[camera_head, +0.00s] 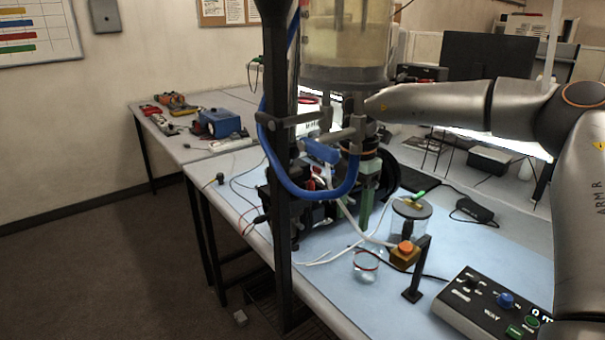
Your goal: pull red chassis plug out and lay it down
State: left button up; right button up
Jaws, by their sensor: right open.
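A small red piece (317,183), which may be the red chassis plug, shows low among the dark parts of the apparatus behind the blue hose. It is small and partly hidden, so I cannot tell how it is seated. My right arm comes in from the right at the height of the clear cylinder's base. My right gripper (350,105) is at its tip, largely lost among the dark fittings under the cylinder. It is open, above and apart from the red piece. My left gripper is not in view.
A black post (279,200) and a looped blue hose (268,135) stand in front of the apparatus. A lidded jar (411,215), an orange-topped button box (404,255) and a control box (490,305) are on the blue bench. The bench's left front strip (235,200) is mostly clear apart from wires.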

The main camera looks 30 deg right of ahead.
aim_at(311, 184)
jog(key=i+l, duration=0.2)
jog(key=i, duration=0.25)
jog(key=i+l, duration=0.25)
jog(key=i, duration=0.2)
